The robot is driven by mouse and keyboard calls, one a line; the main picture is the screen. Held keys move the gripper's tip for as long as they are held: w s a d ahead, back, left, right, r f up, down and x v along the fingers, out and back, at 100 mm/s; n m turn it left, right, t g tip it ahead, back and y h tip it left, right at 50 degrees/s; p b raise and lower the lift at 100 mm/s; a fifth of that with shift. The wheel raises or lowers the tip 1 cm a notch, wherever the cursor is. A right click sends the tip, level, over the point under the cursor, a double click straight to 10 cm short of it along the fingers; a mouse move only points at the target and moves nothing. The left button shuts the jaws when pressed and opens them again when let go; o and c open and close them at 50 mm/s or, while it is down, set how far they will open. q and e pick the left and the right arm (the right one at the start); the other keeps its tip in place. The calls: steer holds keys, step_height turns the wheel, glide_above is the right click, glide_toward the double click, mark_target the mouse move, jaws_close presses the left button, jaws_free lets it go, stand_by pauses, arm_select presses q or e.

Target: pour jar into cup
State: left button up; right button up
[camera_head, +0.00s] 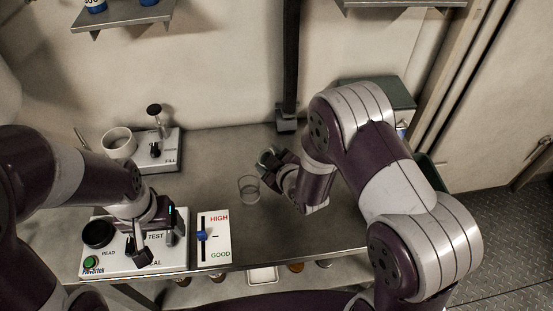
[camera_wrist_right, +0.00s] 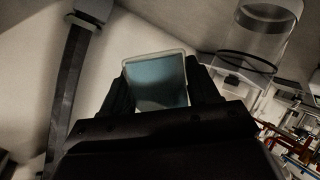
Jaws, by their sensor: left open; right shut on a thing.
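My right gripper (camera_head: 272,164) is shut on a jar (camera_head: 265,157), held just behind and to the right of the clear cup. In the right wrist view the jar (camera_wrist_right: 157,82) shows between the two dark fingers as a clear-walled, squarish outline with a blue-grey inside. The clear cup (camera_head: 249,187) stands upright on the bench, apart from the jar. A clear cylinder, which looks like this cup (camera_wrist_right: 257,38), shows at the upper right of the right wrist view. I cannot tell the cup's contents. My left gripper (camera_head: 157,240) is open and empty above the white tester.
The white tester (camera_head: 105,262) with black dial and green button is at front left, beside a HIGH/GOOD slider panel (camera_head: 217,250). A white mug (camera_head: 117,141) and FILL station (camera_head: 168,160) stand behind. A dark post (camera_head: 290,70) rises behind the jar. Bare bench (camera_head: 215,165) lies left of the cup.

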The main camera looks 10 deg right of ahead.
steer(key=shift+r+n+h, duration=0.3)
steer(key=shift+r+h, duration=0.1)
steer(key=shift+r, duration=0.3)
arm_select(q)
steer(key=shift+r, duration=0.3)
arm_select(e)
steer(key=shift+d+f, duration=0.15)
steer(key=shift+f, duration=0.05)
steer(key=shift+w+d+f+n+t+h+b, duration=0.1)
steer(key=shift+d+f+n+t+h+b, duration=0.15)
steer(key=shift+n+h+b, duration=0.2)
arm_select(q)
steer(key=shift+f, duration=0.3)
arm_select(e)
steer(key=shift+r, duration=0.1)
steer(key=shift+w+d+r+n+h+p, duration=0.15)
steer(key=shift+r+n+h+p, duration=0.25)
steer(key=shift+n, duration=0.25)
arm_select(q)
steer(key=shift+r, duration=0.2)
arm_select(e)
steer(key=shift+t, duration=0.25)
